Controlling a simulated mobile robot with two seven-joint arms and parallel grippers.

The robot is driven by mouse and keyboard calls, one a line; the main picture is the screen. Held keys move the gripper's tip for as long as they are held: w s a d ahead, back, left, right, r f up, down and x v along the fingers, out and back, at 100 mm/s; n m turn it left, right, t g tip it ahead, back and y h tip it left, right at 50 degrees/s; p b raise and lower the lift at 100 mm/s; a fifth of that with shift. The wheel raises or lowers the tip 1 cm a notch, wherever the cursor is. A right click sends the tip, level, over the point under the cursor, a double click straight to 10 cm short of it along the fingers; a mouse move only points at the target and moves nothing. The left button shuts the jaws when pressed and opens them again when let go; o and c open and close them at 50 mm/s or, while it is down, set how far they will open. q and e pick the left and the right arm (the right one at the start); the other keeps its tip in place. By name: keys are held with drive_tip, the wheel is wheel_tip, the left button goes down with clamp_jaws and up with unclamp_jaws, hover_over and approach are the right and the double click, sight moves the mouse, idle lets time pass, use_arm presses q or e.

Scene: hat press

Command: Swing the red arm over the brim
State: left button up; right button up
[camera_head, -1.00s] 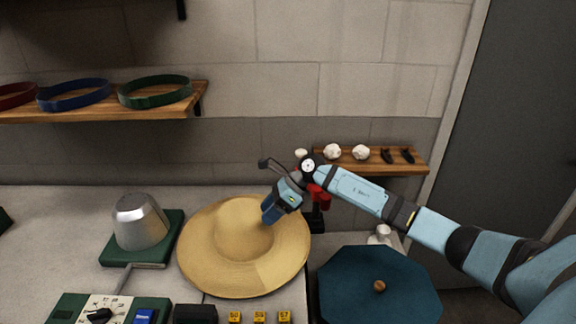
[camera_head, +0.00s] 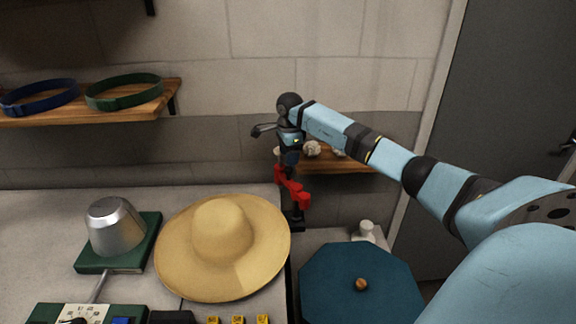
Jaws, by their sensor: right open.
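The red arm (camera_head: 293,188) stands at the back right of the straw hat, on a dark post by the table's edge. The straw hat (camera_head: 222,246) lies brim down on the table, its crown up; the red arm is beside the brim, not over it. My right gripper (camera_head: 290,160) points down just above the red arm's upper end. It is open, but its fingertips are small and partly hidden, so I cannot tell whether they touch the red arm. My left gripper is not in view.
A metal hat block (camera_head: 116,226) on a green base stands left of the hat. A blue octagonal lid (camera_head: 361,286) with a wooden knob is at the front right. A wooden shelf (camera_head: 345,160) is behind my right gripper. Several yellow blocks (camera_head: 238,320) line the front edge.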

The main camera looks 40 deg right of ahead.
sight(288, 168)
wheel_tip(288, 168, down, 6)
drive_tip(key=shift+w+r+p, duration=0.15)
drive_tip(key=shift+p, duration=0.25)
clamp_jaws()
